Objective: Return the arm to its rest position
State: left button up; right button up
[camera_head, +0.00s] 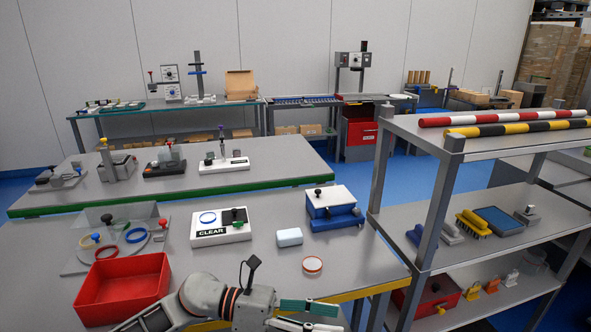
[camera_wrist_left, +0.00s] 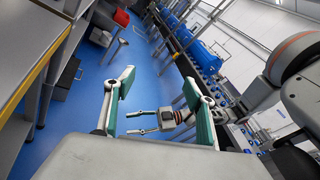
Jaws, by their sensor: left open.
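My left gripper (camera_head: 330,318) is at the bottom edge of the head view, in front of the table's yellow-edged front side, with its arm coming in from the lower left. In the left wrist view its two teal fingers (camera_wrist_left: 158,82) are wide apart with nothing between them. Beyond them, over the blue floor, another gripper, seemingly my right one (camera_wrist_left: 132,123), shows two separated fingers and holds nothing visible. It is not in the head view.
A red tub (camera_head: 122,286) stands close to my left arm on the grey table (camera_head: 262,284). A shelf rack (camera_head: 425,215) stands to the right.

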pick_arm(q)
jog(key=w+a+f+n+t+y, duration=0.2)
jog(key=a+f+n+t, duration=0.15)
jog(key=n+t, duration=0.45)
jog(key=w+a+f+n+t+y, duration=0.15)
jog(key=a+n+t, duration=0.25)
jog(key=n, duration=0.9)
jog(key=w+a+f+n+t+y, duration=0.15)
jog(key=a+f+n+t, duration=0.35)
jog(key=n, duration=0.5)
jog(key=s+a+f+n+g+y, duration=0.2)
jog(key=s+a+f+n+y, duration=0.2)
jog(key=s+a+f+n, duration=0.3)
jog(key=s+a+f+n+g+y, duration=0.2)
jog(key=s+a+f+n+y, duration=0.3)
jog(key=f, duration=0.8)
jog(key=s+a+n, duration=0.2)
jog(key=s, duration=0.2)
jog(key=shift+s+a+f+n, duration=0.2)
jog(key=shift+s+a+n, duration=0.1)
jog(key=shift+s, duration=0.1)
